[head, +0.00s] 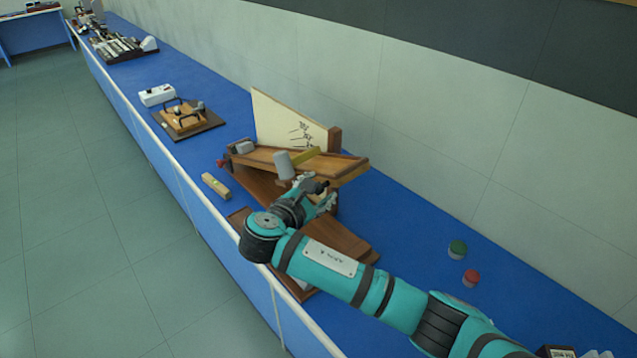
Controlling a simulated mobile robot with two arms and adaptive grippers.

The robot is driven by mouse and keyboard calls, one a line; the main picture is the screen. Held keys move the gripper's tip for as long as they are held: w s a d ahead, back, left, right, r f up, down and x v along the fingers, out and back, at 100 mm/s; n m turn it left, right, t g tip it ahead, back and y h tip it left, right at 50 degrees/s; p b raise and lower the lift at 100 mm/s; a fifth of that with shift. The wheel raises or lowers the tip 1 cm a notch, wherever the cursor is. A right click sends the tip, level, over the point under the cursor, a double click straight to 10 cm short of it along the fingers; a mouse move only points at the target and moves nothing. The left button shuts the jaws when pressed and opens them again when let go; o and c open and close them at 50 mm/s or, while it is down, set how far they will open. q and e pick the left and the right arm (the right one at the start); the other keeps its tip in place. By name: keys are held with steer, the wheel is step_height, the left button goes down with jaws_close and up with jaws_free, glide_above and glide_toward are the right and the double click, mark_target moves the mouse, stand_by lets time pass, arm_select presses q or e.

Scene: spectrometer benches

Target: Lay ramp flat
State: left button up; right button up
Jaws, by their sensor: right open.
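The wooden ramp (345,163) stands on the blue bench, raised above a darker wooden base (345,240). Its board has raised edges and its right end is clear of the base. A grey cylinder (284,166) and a yellow strip (306,156) show at the ramp's middle. My right gripper (324,194) is open, just below and in front of the ramp's near edge. I cannot tell whether its fingers touch the ramp. My forearm and wrist hide part of the base. My left gripper is not in view.
A cream panel (280,122) with a drawing stands behind the ramp. A small level-like block (216,186) lies to its left. A wooden apparatus (184,120) is farther along the bench (400,215).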

steer(key=shift+w+d+f, duration=0.2)
steer(key=shift+w+d, duration=0.15)
steer(key=shift+w, duration=0.2)
jaws_close()
